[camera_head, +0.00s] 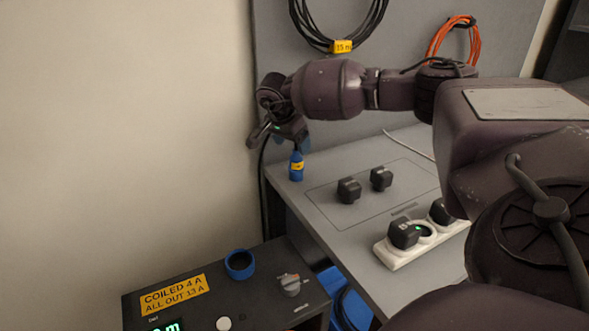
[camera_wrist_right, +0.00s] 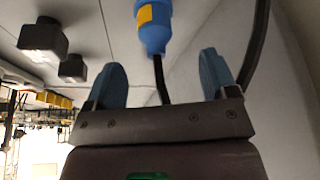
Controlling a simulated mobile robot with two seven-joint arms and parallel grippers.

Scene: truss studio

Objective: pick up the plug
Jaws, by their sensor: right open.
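The plug (camera_head: 296,168) is blue with a yellow band and stands at the far left corner of the grey bench top (camera_head: 345,255). My right gripper (camera_head: 288,143) is just above it, with its fingers pointing down. In the right wrist view the plug (camera_wrist_right: 153,28) lies beyond the fingertips of the open right gripper (camera_wrist_right: 161,72), roughly centred between them. A dark cable runs from the plug between the blue finger pads. The jaws hold nothing. My left gripper is out of view.
Two black adapters (camera_head: 349,190) (camera_head: 381,179) stand on the bench beside the plug. A white socket strip (camera_head: 420,243) with black plugs lies nearer. A dark box with a blue round socket (camera_head: 239,264) is lower left. Coiled cables (camera_head: 335,25) hang behind.

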